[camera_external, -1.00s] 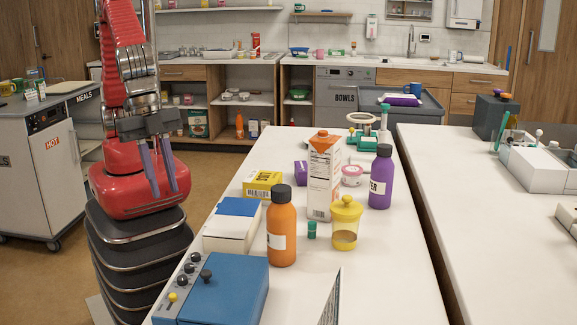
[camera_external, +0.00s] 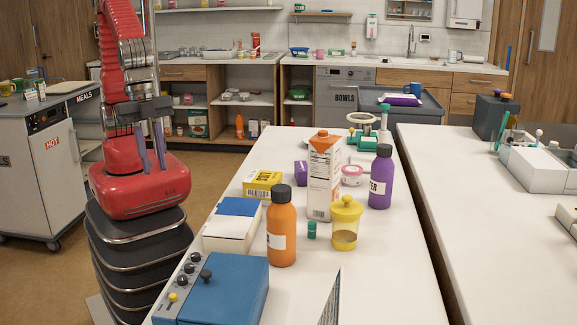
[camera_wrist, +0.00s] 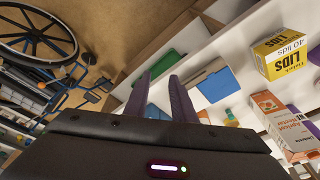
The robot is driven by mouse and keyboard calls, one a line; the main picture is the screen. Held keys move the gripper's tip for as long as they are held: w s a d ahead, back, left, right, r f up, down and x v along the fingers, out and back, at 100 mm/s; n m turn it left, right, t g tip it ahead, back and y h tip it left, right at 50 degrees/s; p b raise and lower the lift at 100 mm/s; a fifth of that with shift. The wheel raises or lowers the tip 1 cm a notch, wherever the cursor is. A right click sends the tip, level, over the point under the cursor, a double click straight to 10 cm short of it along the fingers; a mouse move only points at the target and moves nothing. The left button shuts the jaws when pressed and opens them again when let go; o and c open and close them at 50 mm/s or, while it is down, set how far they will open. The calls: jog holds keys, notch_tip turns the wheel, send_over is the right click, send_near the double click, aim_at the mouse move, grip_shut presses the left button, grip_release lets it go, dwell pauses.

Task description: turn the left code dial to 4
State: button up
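A blue box (camera_external: 224,291) with a grey sloping front panel lies at the near left end of the white table in the external view. Several small dark dials (camera_external: 190,268) and a yellow knob (camera_external: 172,297) sit in a row on the panel. A black knob (camera_external: 206,274) stands on the lid. The dials' numbers are too small to read, so I cannot tell which setting the left one has. My gripper (camera_external: 155,168) is beyond and left of the box, above my base, fingers pointing down. In the wrist view its two purple fingers (camera_wrist: 159,84) are apart with nothing between them.
Beyond the blue box stand a white box with a blue top (camera_external: 230,236), an orange bottle (camera_external: 281,232), a yellow-lidded jar (camera_external: 345,224), a carton (camera_external: 322,177) and a purple bottle (camera_external: 381,180). A yellow LIDS box (camera_wrist: 282,55) shows in the wrist view.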

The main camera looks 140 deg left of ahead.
jog(key=shift+s+a+r, duration=0.3)
jog(key=shift+s+r, duration=0.2)
jog(key=shift+s, duration=0.25)
jog(key=shift+s+a+r, duration=0.25)
jog(key=shift+s+r, duration=0.2)
jog(key=shift+s, duration=0.25)
jog(key=w+d+t, duration=0.1)
jog(key=w, duration=1)
jog(key=w+d+r+t, duration=0.1)
jog(key=w, duration=1)
jog(key=shift+w+d+r+h, duration=0.25)
jog(key=shift+w+r+h, duration=0.05)
